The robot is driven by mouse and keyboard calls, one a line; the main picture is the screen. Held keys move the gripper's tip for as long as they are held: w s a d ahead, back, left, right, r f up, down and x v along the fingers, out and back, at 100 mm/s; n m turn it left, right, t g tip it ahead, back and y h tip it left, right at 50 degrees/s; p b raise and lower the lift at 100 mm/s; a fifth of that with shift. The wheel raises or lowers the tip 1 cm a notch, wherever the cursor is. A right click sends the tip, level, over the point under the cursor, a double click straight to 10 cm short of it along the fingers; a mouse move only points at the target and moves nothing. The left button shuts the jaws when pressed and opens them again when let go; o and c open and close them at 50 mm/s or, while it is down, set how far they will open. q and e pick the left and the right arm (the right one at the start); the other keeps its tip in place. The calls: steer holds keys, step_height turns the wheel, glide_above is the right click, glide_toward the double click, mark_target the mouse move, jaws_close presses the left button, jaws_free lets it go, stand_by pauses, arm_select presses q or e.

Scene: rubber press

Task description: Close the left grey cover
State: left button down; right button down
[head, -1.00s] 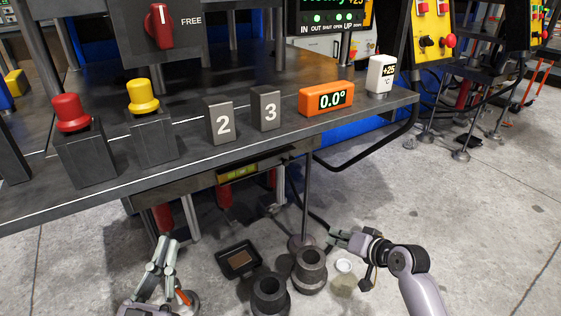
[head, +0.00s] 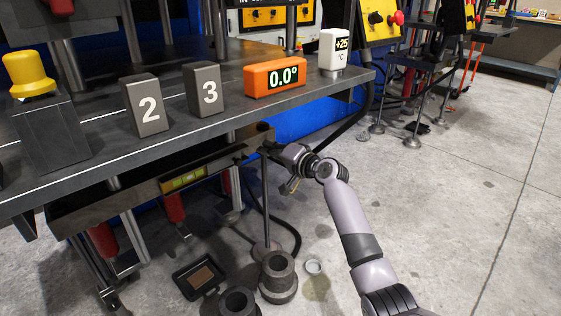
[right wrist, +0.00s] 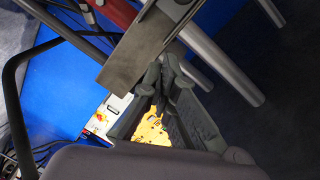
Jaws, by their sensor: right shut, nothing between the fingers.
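A long dark grey flap or panel (head: 130,188) hangs under the front edge of the press table and carries a yellow-green level strip (head: 184,180). I cannot tell for sure which part is the left grey cover. My right gripper (head: 268,149) is at the right end of this panel, under the table edge. In the right wrist view its fingers (right wrist: 168,82) are together and empty, close to the end of a flat grey bar (right wrist: 150,45). I cannot tell whether they touch it. My left gripper is not in view.
On the table stand grey blocks marked 2 (head: 145,105) and 3 (head: 206,90), an orange display (head: 275,77), a white +25 display (head: 334,50) and a yellow button (head: 28,75). Dark cylinders (head: 278,280) and a black tray (head: 200,277) are on the floor.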

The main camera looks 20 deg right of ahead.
steer(key=a, duration=0.1)
steer(key=a+f, duration=0.1)
steer(key=a+f+b, duration=0.1)
steer(key=a, duration=0.1)
steer(key=shift+w, duration=0.25)
